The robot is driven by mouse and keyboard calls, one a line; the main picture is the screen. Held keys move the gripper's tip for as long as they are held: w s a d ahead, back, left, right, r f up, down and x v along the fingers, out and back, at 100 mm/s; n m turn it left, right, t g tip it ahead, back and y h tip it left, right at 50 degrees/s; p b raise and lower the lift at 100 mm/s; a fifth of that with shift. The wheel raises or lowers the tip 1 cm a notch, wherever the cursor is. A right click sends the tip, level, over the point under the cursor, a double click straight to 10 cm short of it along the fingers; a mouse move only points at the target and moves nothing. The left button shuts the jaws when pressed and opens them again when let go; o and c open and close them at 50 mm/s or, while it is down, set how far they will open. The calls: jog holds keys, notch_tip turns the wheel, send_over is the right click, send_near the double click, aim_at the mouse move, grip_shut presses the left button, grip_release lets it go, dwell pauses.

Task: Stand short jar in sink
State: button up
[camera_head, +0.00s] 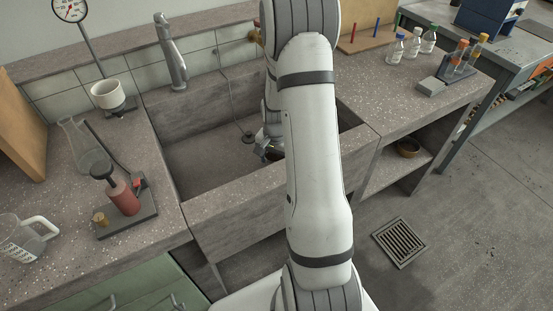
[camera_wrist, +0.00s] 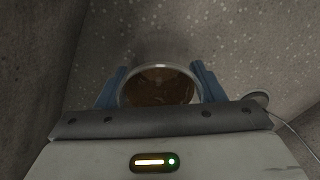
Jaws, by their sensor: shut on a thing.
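The short jar (camera_wrist: 160,70) shows in the wrist view as a round pale rim with brown inside, seen from above. My gripper (camera_wrist: 159,84) is shut on it, with one blue finger on each side. The sink (camera_head: 205,150) is a deep grey stone basin in the head view. My gripper (camera_head: 270,152) is down inside the basin, near the drain, mostly hidden behind my arm. I cannot make out the jar in the head view. Whether its base touches the sink floor cannot be told.
The drain (camera_head: 248,137) lies just left of my gripper, with a thin cord running to it. A faucet (camera_head: 171,60) stands behind the basin. Small bottles (camera_head: 412,45) stand at right.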

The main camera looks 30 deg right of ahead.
jog(key=shift+f, duration=0.15)
jog(key=o, duration=1.1)
notch_tip(320, 180, up, 12)
jog(key=p, duration=0.1)
jog(key=s+a+r+n, duration=0.3)
jog(key=s+a+r, duration=0.1)
jog(key=s, duration=0.2)
jog(key=s+a+r+n+t, duration=0.1)
jog(key=s+a+r+n, duration=0.3)
jog(key=s+a+r, duration=0.1)
jog(key=s+a+r+n, duration=0.3)
jog(key=s+a+r, duration=0.2)
jog(key=s, duration=0.2)
jog(key=shift+s+t, duration=0.35)
jog(key=shift+t, duration=0.05)
